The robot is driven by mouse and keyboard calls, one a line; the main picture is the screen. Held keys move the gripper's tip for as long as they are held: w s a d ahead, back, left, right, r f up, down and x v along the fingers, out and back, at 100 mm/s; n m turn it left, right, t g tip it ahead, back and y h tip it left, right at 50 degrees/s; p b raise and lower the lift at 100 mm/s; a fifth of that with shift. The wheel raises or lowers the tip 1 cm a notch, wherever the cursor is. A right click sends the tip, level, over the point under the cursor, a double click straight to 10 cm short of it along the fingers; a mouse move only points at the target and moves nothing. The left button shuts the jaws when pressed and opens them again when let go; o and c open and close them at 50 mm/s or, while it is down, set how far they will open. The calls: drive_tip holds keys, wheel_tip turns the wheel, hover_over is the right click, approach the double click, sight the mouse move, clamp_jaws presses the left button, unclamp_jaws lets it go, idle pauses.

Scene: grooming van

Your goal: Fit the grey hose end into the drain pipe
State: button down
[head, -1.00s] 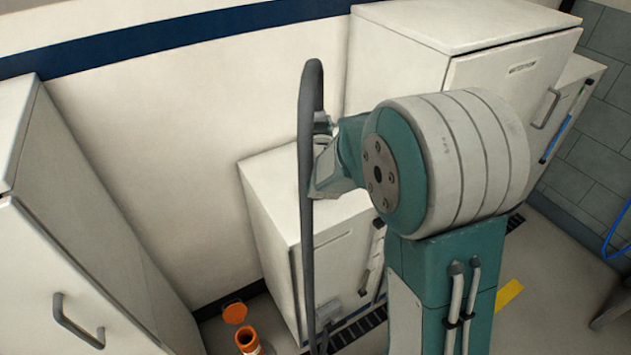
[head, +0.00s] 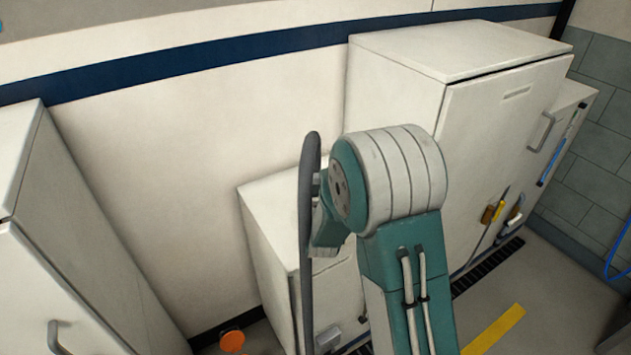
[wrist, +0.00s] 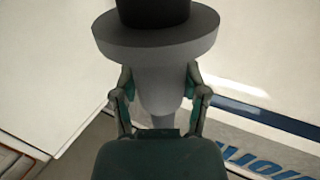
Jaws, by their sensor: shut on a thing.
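The grey hose end (wrist: 160,85) is a pale grey, tapering piece with a wide dark grey collar above it. My gripper (wrist: 161,98) is shut on it, one finger on each side of the pale part, below the collar. In the head view the dark grey hose (head: 305,240) arches up beside my arm and hangs down past the bottom edge; my fingers cannot be made out there. An orange round piece (head: 232,341), apparently the drain pipe's cap, shows at the bottom edge on the floor. The drain pipe's mouth is out of view now.
A low white cabinet (head: 268,210) stands behind the hose, with a tall white cabinet (head: 395,95) to its right. Another white cabinet (head: 60,210) stands at the left. A floor grate (head: 487,268) and a yellow floor strip (head: 495,330) lie at the right.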

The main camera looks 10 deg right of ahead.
drive_tip(key=shift+f, duration=0.1)
drive_tip(key=shift+c, duration=0.6)
unclamp_jaws()
drive_tip(key=shift+s+f, duration=0.1)
